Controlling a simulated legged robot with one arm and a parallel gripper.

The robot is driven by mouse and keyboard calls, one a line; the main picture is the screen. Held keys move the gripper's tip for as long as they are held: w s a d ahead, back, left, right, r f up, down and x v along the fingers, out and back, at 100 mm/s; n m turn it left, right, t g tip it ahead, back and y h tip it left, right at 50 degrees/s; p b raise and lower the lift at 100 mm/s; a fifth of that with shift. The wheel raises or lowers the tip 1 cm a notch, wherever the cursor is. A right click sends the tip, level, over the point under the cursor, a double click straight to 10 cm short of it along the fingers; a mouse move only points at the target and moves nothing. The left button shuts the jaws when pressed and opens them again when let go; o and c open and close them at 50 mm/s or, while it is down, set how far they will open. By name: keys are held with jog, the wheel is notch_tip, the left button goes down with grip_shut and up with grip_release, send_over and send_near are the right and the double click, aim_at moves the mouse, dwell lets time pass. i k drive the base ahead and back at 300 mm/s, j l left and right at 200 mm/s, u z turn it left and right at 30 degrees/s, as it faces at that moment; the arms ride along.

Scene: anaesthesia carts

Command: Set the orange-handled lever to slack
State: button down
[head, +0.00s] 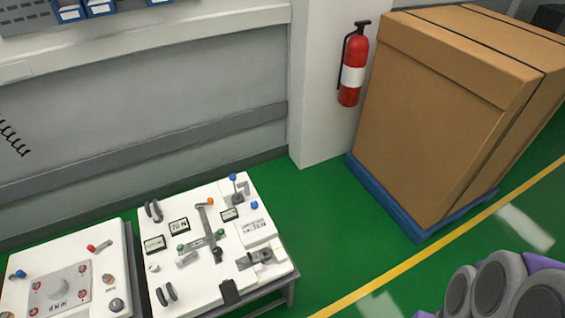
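The orange-handled lever (210,202) is on the white panel (200,274) of the right-hand cart in the head view. Its orange tip points toward the back of the panel, and its grey arm runs down toward the middle. A grey bracket with a green knob (181,247) is just left of the lever's lower end. Other labels are too small to read surely. My gripper is not in view.
A second white panel (20,297) with a red-tipped lever (91,248) and a dial stands to the left. A blue-knobbed fitting (233,178) is right of the orange lever. Behind are a wall, a fire extinguisher (352,70) and a large box (440,110) on a blue pallet. Green floor right of the cart is clear.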

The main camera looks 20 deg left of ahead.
aim_at(210, 200)
jog(key=i+l, duration=0.4)
jog(key=i+l+u, duration=0.15)
jog(key=i+l, duration=0.2)
jog(key=i, duration=0.3)
jog(key=i+u, duration=0.2)
jog(key=u, duration=0.2)
jog(key=i+u, duration=0.2)
jog(key=u, duration=0.25)
jog(key=i+u, duration=0.2)
jog(key=u, duration=0.2)
jog(key=i+l+u, duration=0.15)
jog(key=u, duration=0.25)
jog(key=i+l+u, duration=0.1)
jog(key=u, duration=0.4)
jog(key=i+l+u, duration=0.2)
jog(key=u, duration=0.3)
jog(key=i+l+u, duration=0.25)
jog(key=u, duration=0.25)
jog(key=i+l+u, duration=0.1)
jog(key=l+u, duration=0.25)
jog(key=u, duration=0.15)
jog(key=i+l+u, duration=0.1)
jog(key=l+u, duration=0.3)
jog(key=l, duration=0.2)
jog(key=l+u, duration=0.45)
jog(key=l, duration=0.15)
